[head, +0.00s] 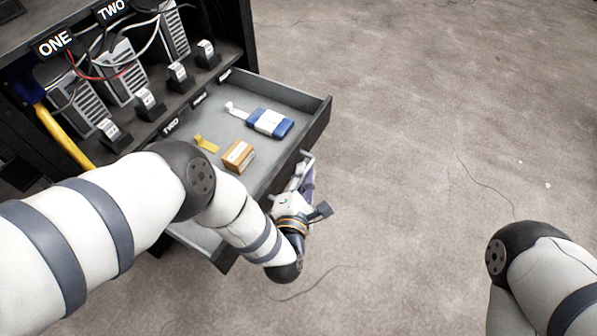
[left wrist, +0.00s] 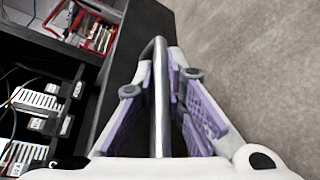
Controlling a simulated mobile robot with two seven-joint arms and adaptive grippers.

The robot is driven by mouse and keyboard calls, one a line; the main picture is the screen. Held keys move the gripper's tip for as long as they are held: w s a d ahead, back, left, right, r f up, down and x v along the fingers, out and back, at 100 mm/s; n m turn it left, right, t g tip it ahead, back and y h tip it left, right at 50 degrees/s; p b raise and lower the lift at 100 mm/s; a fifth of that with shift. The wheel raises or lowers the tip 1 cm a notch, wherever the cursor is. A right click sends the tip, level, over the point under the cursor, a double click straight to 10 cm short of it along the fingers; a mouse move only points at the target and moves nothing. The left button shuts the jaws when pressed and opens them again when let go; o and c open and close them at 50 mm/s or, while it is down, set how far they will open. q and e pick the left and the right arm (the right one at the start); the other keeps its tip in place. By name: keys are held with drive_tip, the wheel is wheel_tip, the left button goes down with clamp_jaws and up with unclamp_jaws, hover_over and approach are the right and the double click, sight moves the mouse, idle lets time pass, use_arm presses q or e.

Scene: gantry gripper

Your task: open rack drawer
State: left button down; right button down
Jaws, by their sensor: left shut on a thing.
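The rack drawer (head: 322,118) stands pulled out of the black rack, its grey inside visible from above. Its metal bar handle (left wrist: 159,90) runs between the purple-padded fingers of my left gripper (left wrist: 160,82), which is shut on it. In the head view the left gripper (head: 303,182) is at the outer side of the drawer front, and my left forearm covers the near part of the drawer. My right gripper is out of view; only part of the right arm shows at the lower right.
In the drawer lie a blue and white item (head: 269,122), a small brown box (head: 239,156) and a yellow piece (head: 206,143). The rack (head: 235,35) holds several grey units and cables, with a yellow cable (head: 62,135) at the left. The carpet (head: 430,110) to the right is clear.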

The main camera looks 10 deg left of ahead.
use_arm(q)
drive_tip(key=shift+s, duration=0.1)
drive_tip(key=c, duration=1.7)
unclamp_jaws()
drive_tip(key=shift+o, duration=0.2)
drive_tip(key=v, duration=1.2)
drive_tip(key=shift+r, duration=0.1)
